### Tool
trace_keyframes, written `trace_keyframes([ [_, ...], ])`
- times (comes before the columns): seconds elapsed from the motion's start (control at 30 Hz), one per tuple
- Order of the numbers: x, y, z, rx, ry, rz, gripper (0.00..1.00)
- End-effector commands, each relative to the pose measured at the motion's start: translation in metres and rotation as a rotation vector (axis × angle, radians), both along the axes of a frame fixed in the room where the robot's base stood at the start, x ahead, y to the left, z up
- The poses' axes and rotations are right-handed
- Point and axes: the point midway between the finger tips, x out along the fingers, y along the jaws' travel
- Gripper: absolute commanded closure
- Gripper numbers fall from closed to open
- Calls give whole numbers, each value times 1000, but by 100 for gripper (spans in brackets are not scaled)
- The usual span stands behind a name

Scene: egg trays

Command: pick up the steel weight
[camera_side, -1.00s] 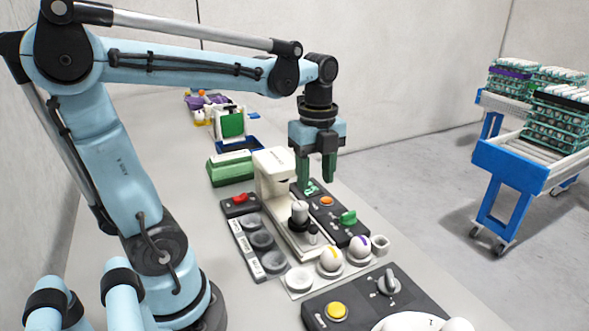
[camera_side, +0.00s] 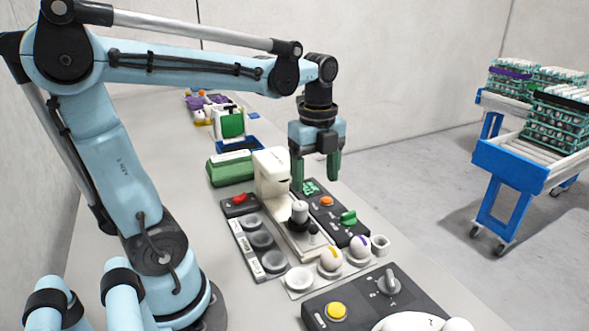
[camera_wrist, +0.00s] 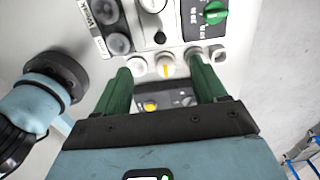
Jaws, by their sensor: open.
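A pale round top (camera_wrist: 152,4) at the wrist view's upper edge may be the same thing; I cannot tell. My gripper (camera_side: 315,184) is open and empty, pointing down, above and behind the cylinder in the side view.
Two white eggs with coloured marks (camera_side: 331,260) (camera_side: 359,246) sit in holders beside a small pale cup (camera_side: 380,244).

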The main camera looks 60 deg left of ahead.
Motion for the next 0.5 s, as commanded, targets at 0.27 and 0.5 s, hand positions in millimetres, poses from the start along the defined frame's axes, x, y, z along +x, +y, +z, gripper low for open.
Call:
trace_keyframes([
  [0.27, -1, 25, 0, 0, 0, 460, 29],
  [0.5, -5, 54, -1, 0, 0, 1047, 29],
])
